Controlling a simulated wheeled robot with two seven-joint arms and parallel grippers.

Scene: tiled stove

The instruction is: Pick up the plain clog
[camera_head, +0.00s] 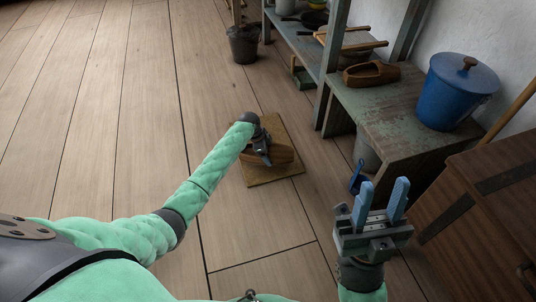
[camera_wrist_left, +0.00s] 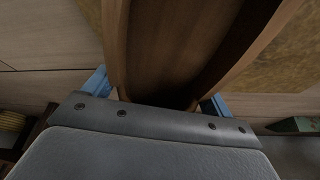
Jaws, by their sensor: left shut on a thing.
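A brown wooden clog (camera_head: 283,156) is at the straw-coloured mat (camera_head: 262,180) on the floor; I cannot tell whether it touches the mat. No marking shows on its visible part. My left gripper (camera_head: 263,156) is shut on this clog and hides part of it. In the left wrist view the clog (camera_wrist_left: 155,45) lies between the two blue fingers, with its dark hollow showing. A second, darker brown clog (camera_head: 371,74) lies on the worn green bench (camera_head: 385,108). My right gripper (camera_head: 380,203) is open and empty, with its blue fingers pointing up.
A blue lidded pot (camera_head: 458,92) stands on the bench near the wall. A dark bucket (camera_head: 244,44) stands on the floor at the back. A wooden chest (camera_head: 480,215) is at the right. The plank floor left of the mat is clear.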

